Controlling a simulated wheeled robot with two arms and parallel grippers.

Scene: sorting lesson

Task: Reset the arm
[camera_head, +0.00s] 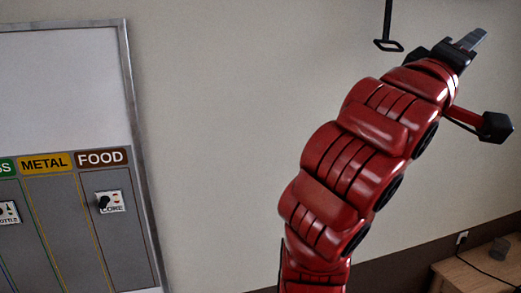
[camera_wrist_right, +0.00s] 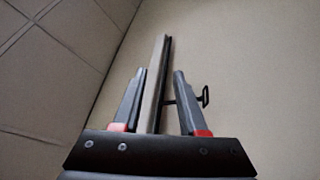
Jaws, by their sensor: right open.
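My right arm is red and reaches up across the right half of the head view. Its gripper (camera_head: 472,40) is at the upper right, raised high in front of the bare wall. In the right wrist view the two fingers of the right gripper (camera_wrist_right: 158,88) stand apart with nothing held between them. A grey pole or bar shows behind the gap, beyond the fingers. My left gripper is not in view.
A sorting board (camera_head: 75,60) hangs at the left, with METAL and FOOD columns. A card with a dark knob (camera_head: 110,201) is in the FOOD column. A black hanging fixture (camera_head: 388,44) is near the right gripper. A wooden table (camera_head: 475,272) stands at lower right.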

